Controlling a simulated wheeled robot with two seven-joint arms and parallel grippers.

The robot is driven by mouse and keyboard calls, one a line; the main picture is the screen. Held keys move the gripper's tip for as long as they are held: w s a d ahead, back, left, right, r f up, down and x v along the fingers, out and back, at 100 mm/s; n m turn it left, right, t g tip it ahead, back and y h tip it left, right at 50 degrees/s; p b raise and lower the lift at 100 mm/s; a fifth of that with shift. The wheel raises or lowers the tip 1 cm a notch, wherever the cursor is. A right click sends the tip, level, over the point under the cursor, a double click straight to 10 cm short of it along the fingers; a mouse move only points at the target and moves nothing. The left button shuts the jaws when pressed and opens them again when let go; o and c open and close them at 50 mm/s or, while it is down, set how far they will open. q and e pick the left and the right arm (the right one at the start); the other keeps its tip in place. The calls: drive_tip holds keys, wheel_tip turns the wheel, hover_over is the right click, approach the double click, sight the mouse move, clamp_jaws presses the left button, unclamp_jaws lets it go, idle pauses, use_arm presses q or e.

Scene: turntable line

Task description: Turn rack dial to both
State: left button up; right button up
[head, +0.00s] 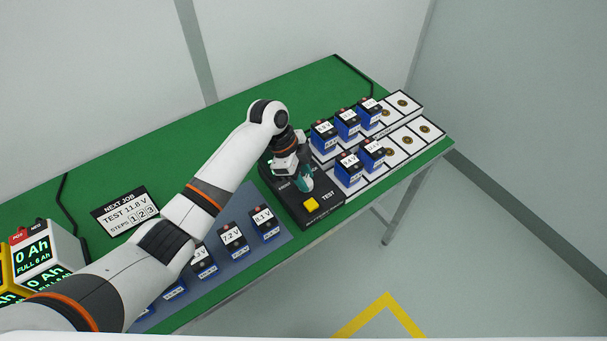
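My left gripper (303,183) is over the black control box (327,214) at the middle of the green table. It points down at the box's upper part. The dial is hidden under or behind the gripper, so I cannot tell its setting or whether the fingers are on it. A yellow button (311,204) sits on the box beside the word TEST, just below the gripper. To the right is the rack (402,143), two rows of white slots with several blue batteries (347,123) standing in the left slots. My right gripper is not in view.
A sign (126,213) reads NEXT JOB, TEST 11.8 V, steps 1 2 3. Several labelled blue batteries (232,238) stand on a blue-grey mat (276,239) at the front. Meters (45,249) reading 0 Ah stand at the left. The green table (180,150) is clear at the back.

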use_arm(q)
drive_tip(key=c, duration=0.4)
drive_tip(key=shift+r+n+p, duration=0.2)
drive_tip(key=shift+n+p, duration=0.5)
drive_tip(key=shift+p, duration=0.35)
drive_tip(key=n+t+p, duration=0.2)
drive_tip(key=n+p, duration=0.2)
drive_tip(key=p, duration=0.1)
drive_tip(key=shift+s+r+n+p, duration=0.1)
drive_tip(key=shift+s+n+p, duration=0.05)
drive_tip(key=shift+n+p, duration=0.25)
drive_tip(key=shift+f+n+t+p, duration=0.2)
drive_tip(key=shift+n+t+p, duration=0.6)
drive_tip(key=shift+n+p, duration=0.9)
drive_tip(key=o, duration=1)
drive_tip(key=shift+f, duration=0.1)
drive_tip(key=shift+s, duration=0.1)
